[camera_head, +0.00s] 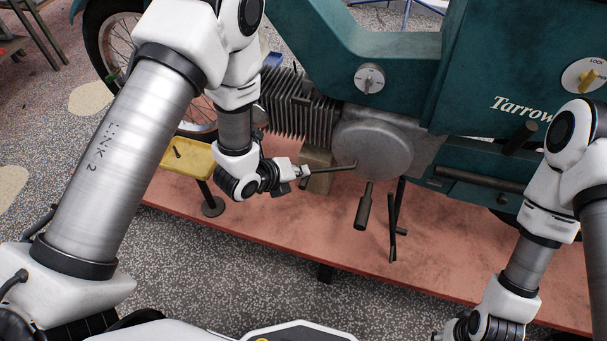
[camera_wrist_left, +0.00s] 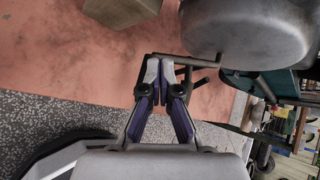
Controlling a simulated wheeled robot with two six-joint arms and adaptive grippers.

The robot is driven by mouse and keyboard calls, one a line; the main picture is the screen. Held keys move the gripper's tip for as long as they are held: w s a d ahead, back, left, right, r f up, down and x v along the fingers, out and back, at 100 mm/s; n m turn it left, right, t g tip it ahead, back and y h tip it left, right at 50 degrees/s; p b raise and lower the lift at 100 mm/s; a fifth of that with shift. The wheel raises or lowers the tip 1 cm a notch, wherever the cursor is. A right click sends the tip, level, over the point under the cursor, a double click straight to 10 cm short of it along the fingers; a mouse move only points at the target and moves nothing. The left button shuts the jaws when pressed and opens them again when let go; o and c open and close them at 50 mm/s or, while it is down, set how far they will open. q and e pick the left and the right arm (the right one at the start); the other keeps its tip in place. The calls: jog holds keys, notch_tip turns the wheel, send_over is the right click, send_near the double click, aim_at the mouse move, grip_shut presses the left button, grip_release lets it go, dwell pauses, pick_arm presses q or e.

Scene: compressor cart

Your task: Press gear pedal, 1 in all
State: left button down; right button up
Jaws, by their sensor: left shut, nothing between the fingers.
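The gear pedal (camera_head: 335,169) is a thin dark rod running left from the round grey engine cover (camera_head: 374,149) of the green motorcycle. In the left wrist view the pedal (camera_wrist_left: 192,60) crosses just beyond the fingertips. My left gripper (camera_head: 305,173) is shut and empty at the pedal's left end. In the left wrist view its fingertips (camera_wrist_left: 160,68) meet close to the rod; I cannot tell whether they touch it. My right arm shows at the lower right, but its fingers are out of frame.
A dark peg (camera_head: 364,207) and a thin stand (camera_head: 392,230) hang below the engine cover. The motorcycle stands above a reddish platform (camera_head: 275,232). A yellow tray (camera_head: 190,158) on a post is left of my left gripper. Finned engine cylinder (camera_head: 296,100) is above it.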

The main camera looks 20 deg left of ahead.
pick_arm(q)
jog(key=shift+d+f+b, duration=0.2)
jog(key=shift+f+b, duration=0.45)
jog(key=shift+f, duration=0.25)
dwell(0.6)
jog(key=shift+r, duration=0.1)
dwell(0.4)
jog(key=shift+a+r+p, duration=0.2)
jog(key=shift+r+p, duration=0.45)
jog(key=shift+r, duration=0.25)
jog(key=shift+a+r+p, duration=0.15)
jog(key=shift+r+p, duration=0.45)
jog(key=shift+r, duration=0.25)
jog(key=r+p, duration=0.2)
jog(key=r, duration=0.1)
jog(key=a+r+p, duration=0.1)
jog(key=r, duration=0.1)
jog(key=shift+f, duration=0.1)
